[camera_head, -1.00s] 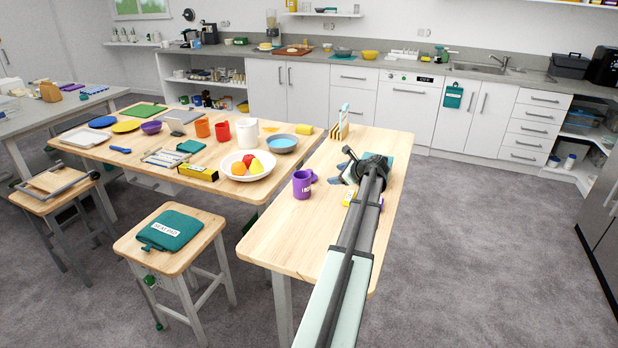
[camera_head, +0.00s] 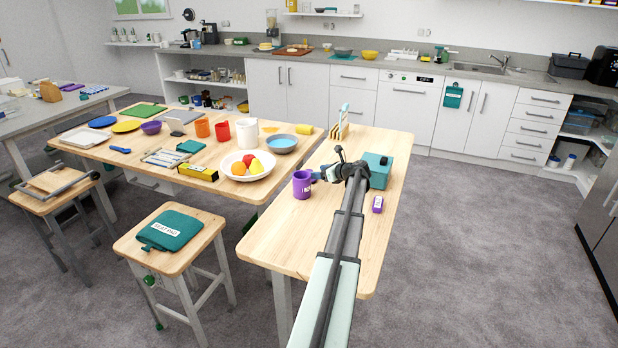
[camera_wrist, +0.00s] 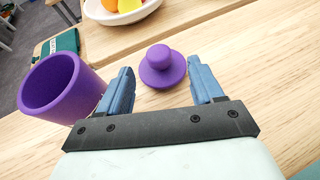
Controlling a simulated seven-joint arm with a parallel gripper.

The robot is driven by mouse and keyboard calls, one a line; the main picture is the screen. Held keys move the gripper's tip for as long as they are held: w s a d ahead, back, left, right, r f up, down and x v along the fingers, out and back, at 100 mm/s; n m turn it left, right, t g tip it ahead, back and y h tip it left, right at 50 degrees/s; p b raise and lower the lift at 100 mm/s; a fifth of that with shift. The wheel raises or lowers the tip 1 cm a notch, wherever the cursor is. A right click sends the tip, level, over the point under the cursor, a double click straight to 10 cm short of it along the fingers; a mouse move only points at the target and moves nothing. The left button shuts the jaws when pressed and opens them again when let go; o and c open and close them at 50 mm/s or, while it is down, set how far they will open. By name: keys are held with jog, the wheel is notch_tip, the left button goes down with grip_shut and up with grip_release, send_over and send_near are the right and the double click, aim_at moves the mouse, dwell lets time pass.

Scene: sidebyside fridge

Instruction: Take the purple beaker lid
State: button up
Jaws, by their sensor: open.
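The purple lid (camera_wrist: 162,68) shows in the wrist view. It is a round disc with a knob on top and lies on the wooden table, just beyond and between my fingertips. My gripper (camera_wrist: 160,82) is open, with nothing between its blue fingers. The purple beaker (camera_wrist: 62,88) stands to the left of the left finger, very close to it; its open mouth shows. In the head view the beaker (camera_head: 302,185) stands left of my gripper (camera_head: 322,174). I cannot make out the lid in the head view.
A teal box (camera_head: 379,170) stands right of my arm, and a small purple item (camera_head: 378,204) lies nearer. A white fruit bowl (camera_head: 232,172) is on the table to the left. The table's near part is clear.

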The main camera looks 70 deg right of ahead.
aim_at(309, 170)
jog(key=shift+x, duration=3.15)
jog(key=shift+w+r, duration=0.1)
jog(key=shift+r, duration=0.05)
jog(key=c, duration=1.1)
